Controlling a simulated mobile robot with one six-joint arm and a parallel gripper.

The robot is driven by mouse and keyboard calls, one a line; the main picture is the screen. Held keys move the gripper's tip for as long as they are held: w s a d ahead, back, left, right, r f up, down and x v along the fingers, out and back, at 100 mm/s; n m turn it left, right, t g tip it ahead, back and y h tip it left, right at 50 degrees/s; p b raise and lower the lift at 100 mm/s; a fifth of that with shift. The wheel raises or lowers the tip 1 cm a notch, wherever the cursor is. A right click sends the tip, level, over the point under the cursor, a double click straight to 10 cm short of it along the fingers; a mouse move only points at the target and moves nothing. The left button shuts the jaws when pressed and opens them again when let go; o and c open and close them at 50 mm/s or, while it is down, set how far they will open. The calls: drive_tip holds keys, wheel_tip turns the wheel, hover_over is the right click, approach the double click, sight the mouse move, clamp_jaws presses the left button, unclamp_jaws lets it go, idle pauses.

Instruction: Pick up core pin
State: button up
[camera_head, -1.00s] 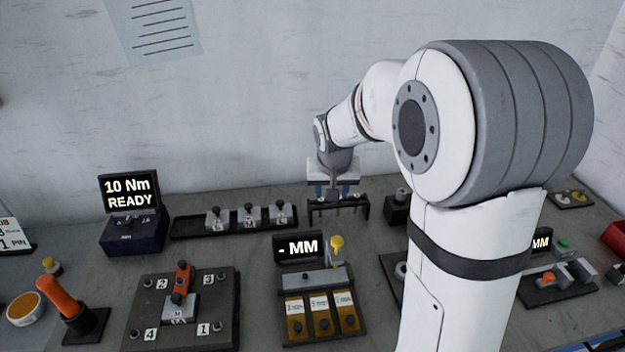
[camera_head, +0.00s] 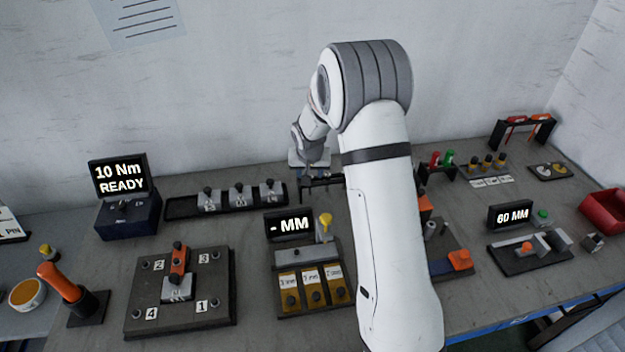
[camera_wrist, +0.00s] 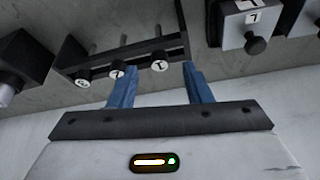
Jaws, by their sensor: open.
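A dark rack (camera_wrist: 72,53) fills the top of the wrist view. It holds several thin grey pins with round, numbered white ends; I take these for the core pins. One pin end (camera_wrist: 160,66) lies between my fingers as seen in the picture, another (camera_wrist: 117,72) is by the left finger, and a third (camera_wrist: 83,78) is further left. My gripper (camera_wrist: 159,75) is open with blue fingers apart; I see no contact with a pin. In the head view, the rack (camera_head: 318,183) stands at the back of the bench, partly hidden by my arm.
A tray with grey blocks (camera_head: 240,197) lies left of the rack; one block (camera_wrist: 245,25) shows in the wrist view. A dark block (camera_wrist: 20,65) is on the rack's other side. The "- MM" display (camera_head: 289,225) stands in front. The wall is close behind.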

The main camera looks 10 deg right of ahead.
drive_tip(key=shift+x, duration=0.75)
drive_tip(key=shift+c, duration=0.2)
drive_tip(key=c, duration=0.9)
